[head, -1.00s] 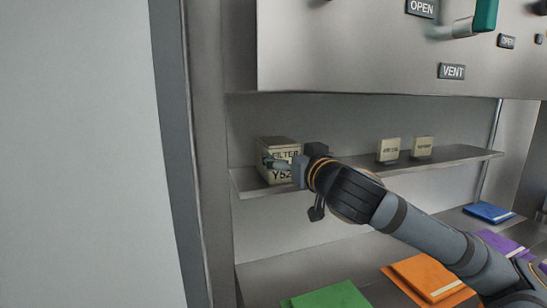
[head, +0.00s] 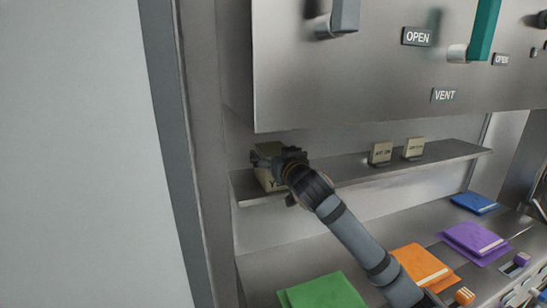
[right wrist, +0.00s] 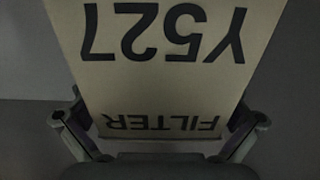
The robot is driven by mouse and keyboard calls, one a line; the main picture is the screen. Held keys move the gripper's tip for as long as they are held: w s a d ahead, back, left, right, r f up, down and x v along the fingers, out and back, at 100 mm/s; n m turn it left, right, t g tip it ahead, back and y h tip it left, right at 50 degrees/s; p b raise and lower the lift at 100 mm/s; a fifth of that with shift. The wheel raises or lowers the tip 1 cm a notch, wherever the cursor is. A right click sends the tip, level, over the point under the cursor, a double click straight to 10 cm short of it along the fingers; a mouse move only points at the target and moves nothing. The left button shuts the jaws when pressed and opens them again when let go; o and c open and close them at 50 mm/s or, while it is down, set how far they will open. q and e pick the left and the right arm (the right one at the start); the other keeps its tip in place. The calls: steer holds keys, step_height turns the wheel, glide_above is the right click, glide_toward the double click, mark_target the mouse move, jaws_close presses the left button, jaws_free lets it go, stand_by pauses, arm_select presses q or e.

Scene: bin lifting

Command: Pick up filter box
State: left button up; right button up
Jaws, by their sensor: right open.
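The filter box (head: 268,180) is a beige box on the left end of the metal shelf in the head view. My right gripper (head: 268,157) is at its upper part and hides much of its front. In the right wrist view the box (right wrist: 160,80) shows upside down, with the words FILTER and Y527. The open fingers of my right gripper (right wrist: 160,133) stand on either side of the box near its FILTER end. I cannot tell whether they touch it. My left gripper is not in view.
Two small beige boxes, one (head: 380,152) left of the other (head: 414,147), stand farther right on the shelf (head: 350,172). A metal panel with handles (head: 340,75) overhangs the shelf. Green (head: 322,292), orange (head: 420,264), purple (head: 473,240) and blue (head: 473,203) folders lie on the lower surface.

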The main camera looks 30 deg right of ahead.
steer(key=shift+w, duration=0.2)
steer(key=c, duration=1.4)
steer(key=shift+o, duration=0.2)
